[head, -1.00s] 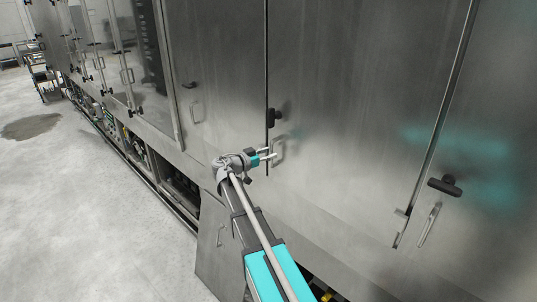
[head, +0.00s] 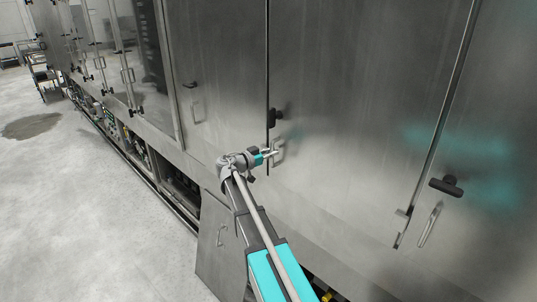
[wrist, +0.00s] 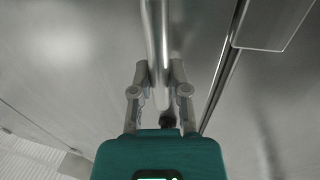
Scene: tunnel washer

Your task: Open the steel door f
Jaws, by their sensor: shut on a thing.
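The steel door (head: 350,110) is a large brushed panel in the middle of the head view. Its left edge meets a dark vertical seam, and I see no clear gap there. A black latch knob (head: 275,117) sits at that seam, above the door's bar handle (head: 279,152). My gripper (head: 272,154) is at this handle. In the wrist view the handle bar (wrist: 158,50) runs down between the two fingers (wrist: 159,75), which are shut on it.
Another steel panel with a handle (head: 196,112) lies to the left. To the right are a black T-shaped knob (head: 446,186) and a slanted handle (head: 430,224). A lower panel (head: 219,245) leans beneath my arm.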

